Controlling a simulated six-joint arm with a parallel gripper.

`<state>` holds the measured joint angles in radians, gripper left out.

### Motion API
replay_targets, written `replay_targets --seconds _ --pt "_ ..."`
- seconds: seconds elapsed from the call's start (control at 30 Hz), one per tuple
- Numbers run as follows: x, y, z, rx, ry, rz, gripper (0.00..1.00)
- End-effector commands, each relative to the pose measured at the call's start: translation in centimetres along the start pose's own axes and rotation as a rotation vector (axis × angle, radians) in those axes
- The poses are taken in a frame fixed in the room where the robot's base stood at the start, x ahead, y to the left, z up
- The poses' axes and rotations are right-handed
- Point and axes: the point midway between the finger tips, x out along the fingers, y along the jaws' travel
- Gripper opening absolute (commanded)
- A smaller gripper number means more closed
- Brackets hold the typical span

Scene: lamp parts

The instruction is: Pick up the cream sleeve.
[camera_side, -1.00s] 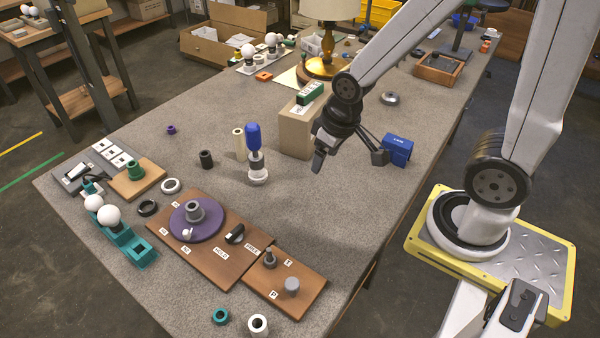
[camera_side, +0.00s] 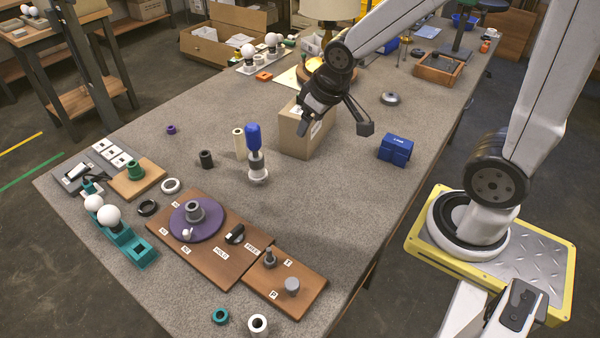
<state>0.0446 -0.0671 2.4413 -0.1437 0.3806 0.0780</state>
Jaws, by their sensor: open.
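The cream sleeve (camera_side: 239,143) is a pale upright tube standing on the grey table, just left of and behind a blue-topped white and dark part (camera_side: 255,153). Its upper end shows a dark hole, and its lower right side is partly covered by that part. My gripper (camera_side: 333,130) is open and empty, with its two dark fingers spread apart. It is to the right of the sleeve, in front of the cardboard box in this view and apart from the sleeve.
A cardboard box (camera_side: 293,142) stands right of the sleeve, and a black sleeve (camera_side: 206,159) stands to its left. A blue box (camera_side: 395,150) lies at the right. A brown board with a purple disc (camera_side: 205,224) lies in front.

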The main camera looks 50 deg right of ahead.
Motion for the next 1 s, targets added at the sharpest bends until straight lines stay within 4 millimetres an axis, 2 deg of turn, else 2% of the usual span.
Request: replay_targets --seconds 0.17,0.4,0.6,0.8,1.0 --pt "1.2 1.5 -3.2 -0.012 0.103 0.031 0.77" --pt "3.3 3.8 -9.6 -0.061 0.325 0.041 0.77" --pt "5.1 4.9 -14.4 -0.118 0.511 -0.019 0.77" --pt "6.7 5.1 -17.4 -0.181 0.657 -0.134 0.77" --pt "7.8 4.8 -18.7 -0.227 0.740 -0.248 0.77"
